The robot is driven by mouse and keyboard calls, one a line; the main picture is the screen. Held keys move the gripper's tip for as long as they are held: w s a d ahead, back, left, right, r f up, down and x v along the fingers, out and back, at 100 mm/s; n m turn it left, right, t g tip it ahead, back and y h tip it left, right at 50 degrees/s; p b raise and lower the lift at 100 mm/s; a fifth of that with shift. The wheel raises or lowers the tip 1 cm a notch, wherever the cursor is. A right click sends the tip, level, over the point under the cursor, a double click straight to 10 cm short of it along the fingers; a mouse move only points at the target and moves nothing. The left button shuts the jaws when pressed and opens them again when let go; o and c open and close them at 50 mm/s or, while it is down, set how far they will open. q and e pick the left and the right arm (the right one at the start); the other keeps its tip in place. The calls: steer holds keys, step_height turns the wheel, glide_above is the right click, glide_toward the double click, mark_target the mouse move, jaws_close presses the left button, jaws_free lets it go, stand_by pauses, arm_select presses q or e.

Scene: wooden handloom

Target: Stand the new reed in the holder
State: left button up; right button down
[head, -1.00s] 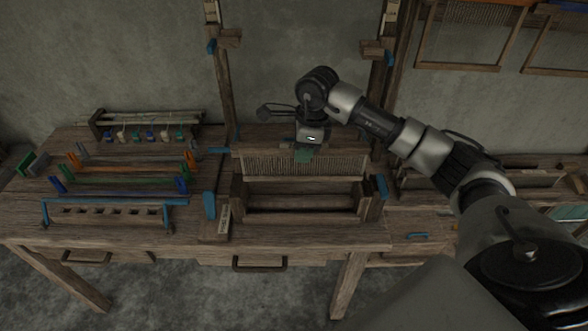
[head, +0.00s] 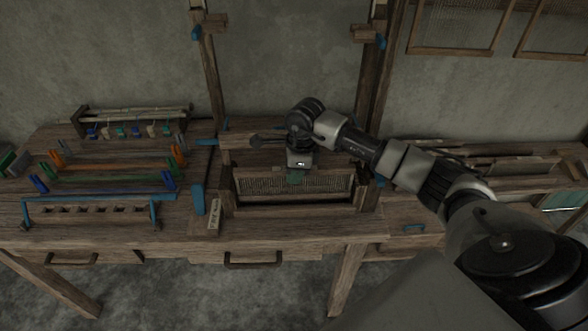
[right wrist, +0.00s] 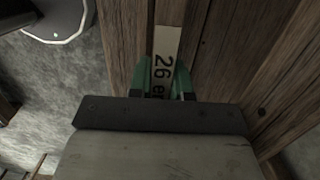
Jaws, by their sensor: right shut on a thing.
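The reed (head: 325,186), a wooden-edged frame with a row of fine upright dents, sits low between the dark side posts of the wooden holder (head: 227,197). It looks upright. Its lower edge is hidden, so I cannot tell whether it rests on the bottom. My left gripper is not in view.
Tall loom uprights (head: 210,80) rise behind the holder. Left on the bench are a blue-ended rack (head: 90,208), coloured bars and a rod with hanging tags (head: 135,118). A small label (head: 214,217) stands left front. Framed reeds (head: 460,25) hang on the wall.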

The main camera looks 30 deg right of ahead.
mark_target(292, 193)
steer(key=shift+f+b, duration=1.85)
steer(key=shift+f, duration=0.15)
steer(key=c, duration=1)
jaws_free()
steer(key=shift+o, duration=0.2)
steer(key=r, duration=0.3)
steer(key=d+r, duration=0.1)
steer(key=r, duration=0.3)
steer(key=s+r+b, duration=0.1)
steer(key=r, duration=0.2)
steer(key=shift+d+r, duration=0.25)
steer(key=shift+r, duration=0.15)
